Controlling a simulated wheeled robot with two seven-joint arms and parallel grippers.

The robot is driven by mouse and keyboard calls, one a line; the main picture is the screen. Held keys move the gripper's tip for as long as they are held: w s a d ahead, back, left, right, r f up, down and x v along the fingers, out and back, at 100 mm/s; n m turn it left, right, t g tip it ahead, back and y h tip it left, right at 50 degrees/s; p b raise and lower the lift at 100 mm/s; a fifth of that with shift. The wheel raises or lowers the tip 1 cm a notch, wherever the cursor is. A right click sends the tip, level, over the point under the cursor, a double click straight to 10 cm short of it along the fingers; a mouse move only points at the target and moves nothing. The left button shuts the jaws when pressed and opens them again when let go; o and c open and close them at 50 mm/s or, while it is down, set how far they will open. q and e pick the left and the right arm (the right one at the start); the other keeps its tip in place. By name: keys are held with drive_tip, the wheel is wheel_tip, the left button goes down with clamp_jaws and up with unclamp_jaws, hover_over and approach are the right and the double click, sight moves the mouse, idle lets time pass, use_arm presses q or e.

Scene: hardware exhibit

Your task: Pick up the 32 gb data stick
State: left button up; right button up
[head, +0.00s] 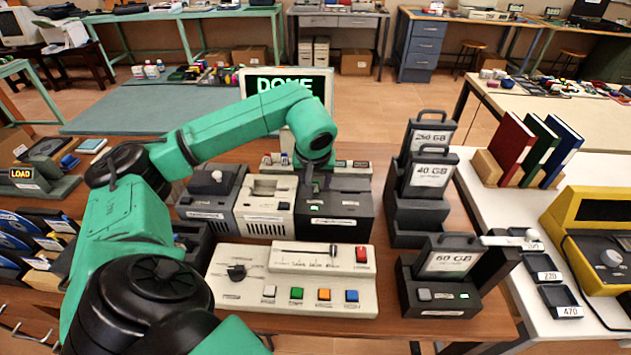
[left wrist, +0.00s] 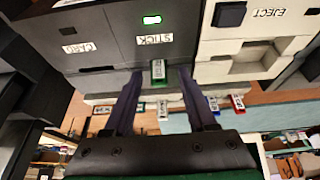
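A small green data stick (left wrist: 158,70) stands in the slot marked STICK on the dark reader box (left wrist: 110,30) in the left wrist view. Its label is too small to read. My left gripper (left wrist: 158,76) has its two fingers apart, one on each side of this stick, with a visible gap to each. In the head view my left gripper (head: 311,182) points down at the back of the reader box (head: 338,217), and the arm hides the stick. Other sticks with white labels, including a red one (left wrist: 237,103), show beyond the box. My right gripper is not in view.
A beige machine (head: 265,207) stands directly left of the reader box. A control panel (head: 290,280) with coloured buttons lies in front. Dark drive bays with labelled cartridges, including a 60 GB one (head: 447,260), stand at right. A screen reading DONE (head: 287,84) is behind my arm.

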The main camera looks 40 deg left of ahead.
use_arm(q)
clamp_jaws()
drive_tip(key=shift+r, duration=0.15)
